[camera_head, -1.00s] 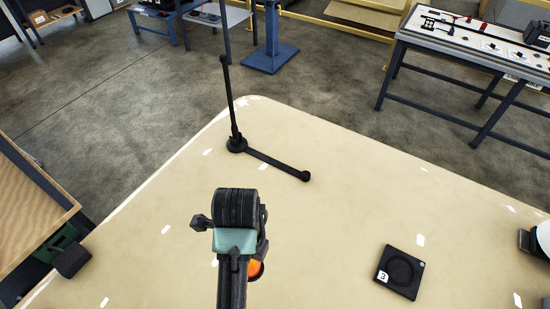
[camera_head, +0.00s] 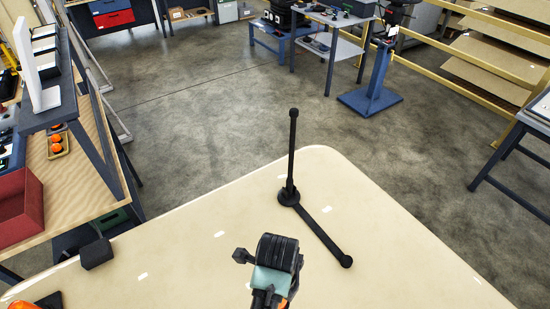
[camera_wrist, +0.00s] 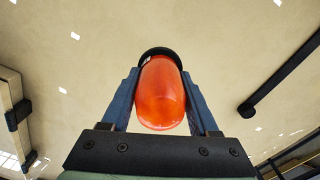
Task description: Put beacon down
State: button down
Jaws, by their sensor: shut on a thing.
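The orange beacon (camera_wrist: 160,95), a translucent dome on a black base, is held between the two fingers of my gripper (camera_wrist: 160,78) in the wrist view. The dome points toward the wrist camera and the base faces the pale surface. In the head view my arm's end (camera_head: 277,255) is over the pale surface (camera_head: 200,250), and only a sliver of orange shows beside it. I cannot tell whether the base touches the surface. Another orange object (camera_head: 20,305) and a dark pad (camera_head: 50,300) are cut off at the bottom left.
A black stand with an upright rod (camera_head: 292,150) and a flat bar (camera_head: 325,240) is just beyond my gripper. A black block (camera_head: 97,254) is at the left edge. A wooden bench with a red bin (camera_head: 22,205) stands left. The pale surface left of my gripper is mostly clear.

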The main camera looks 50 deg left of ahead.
jog(key=shift+w+f, duration=0.1)
jog(key=shift+f, duration=2.1)
jog(key=shift+f, duration=0.2)
jog(key=shift+c, duration=0.7)
grip_release()
notch_tip(320, 180, up, 12)
jog(key=shift+r, duration=0.2)
